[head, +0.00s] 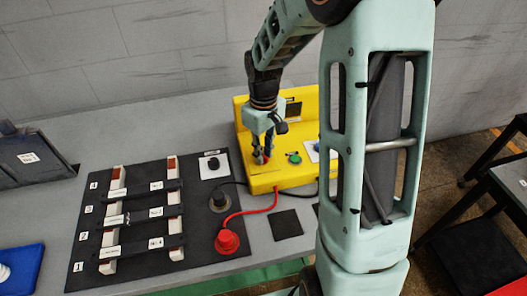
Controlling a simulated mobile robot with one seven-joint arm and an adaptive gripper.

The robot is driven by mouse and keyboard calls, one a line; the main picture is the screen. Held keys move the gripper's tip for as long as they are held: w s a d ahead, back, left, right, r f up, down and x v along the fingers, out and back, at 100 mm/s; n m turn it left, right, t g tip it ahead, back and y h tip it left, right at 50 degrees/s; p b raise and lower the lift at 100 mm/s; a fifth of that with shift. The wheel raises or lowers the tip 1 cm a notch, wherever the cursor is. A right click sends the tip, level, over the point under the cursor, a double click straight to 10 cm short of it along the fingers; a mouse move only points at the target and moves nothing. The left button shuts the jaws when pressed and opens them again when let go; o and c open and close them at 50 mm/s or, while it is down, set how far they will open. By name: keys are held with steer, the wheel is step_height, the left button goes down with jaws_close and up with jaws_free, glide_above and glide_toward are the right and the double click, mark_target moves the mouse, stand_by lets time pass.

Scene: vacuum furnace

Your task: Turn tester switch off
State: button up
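The yellow tester (262,184) stands on the grey table against the wall. A green round knob (294,158) and a dark panel (293,109) show on its face. My gripper (263,152) points down at the left part of the tester's face. Its fingertips are close to a small red part, which they partly cover. I cannot tell whether they touch it or which part is the switch. The finger gap is too small to judge. My arm hides the tester's right side.
Left of the tester, a black mat (140,272) holds pale bars in dark holders. A red plug (227,242) with a red cable and a dark round plug (220,203) lie in front. A blue tray (20,272) sits at far left. A small black square (286,225) lies flat.

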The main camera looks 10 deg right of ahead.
steer(key=shift+o, duration=0.4)
steer(key=shift+r, duration=0.1)
step_height(320, 180, up, 12)
stand_by(0.3)
